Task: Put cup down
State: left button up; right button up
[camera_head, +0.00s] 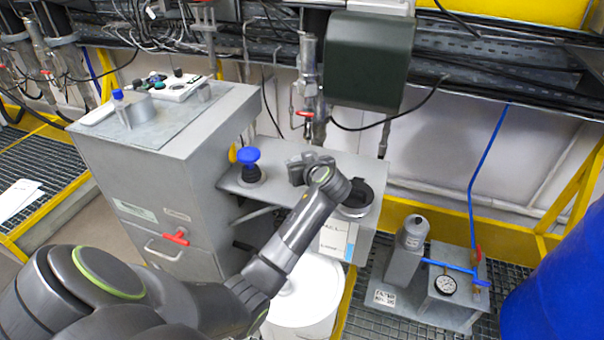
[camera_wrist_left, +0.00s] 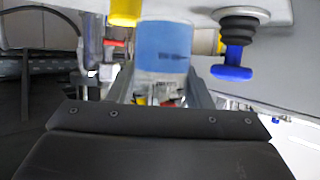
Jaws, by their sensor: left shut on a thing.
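In the left wrist view the cup (camera_wrist_left: 163,48) is a clear vessel with a blue band or blue contents. It sits between the two fingers of my left gripper (camera_wrist_left: 160,92), which is shut on it. In the head view my left gripper (camera_head: 302,165) is over the grey ledge (camera_head: 280,190) of the machine, just right of a blue knob. The cup cannot be made out there, hidden by the gripper. Whether the cup touches the ledge cannot be told. My right gripper is not in view.
The blue knob (camera_head: 248,158) on a black base stands close left of the gripper; it also shows in the left wrist view (camera_wrist_left: 232,72). A black round fitting (camera_head: 357,200) is close on the right. A pipe with a red-handled valve (camera_head: 305,114) hangs behind. A white drum (camera_head: 303,300) stands below.

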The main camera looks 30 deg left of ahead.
pick_arm(q)
notch_tip(320, 180, down, 4)
jog(key=shift+r, duration=0.25)
jog(key=shift+f, duration=0.4)
jog(key=o, duration=1.1)
jog(key=b+v, duration=0.1)
jog(key=v, duration=1.1)
jog(key=shift+f, duration=0.1)
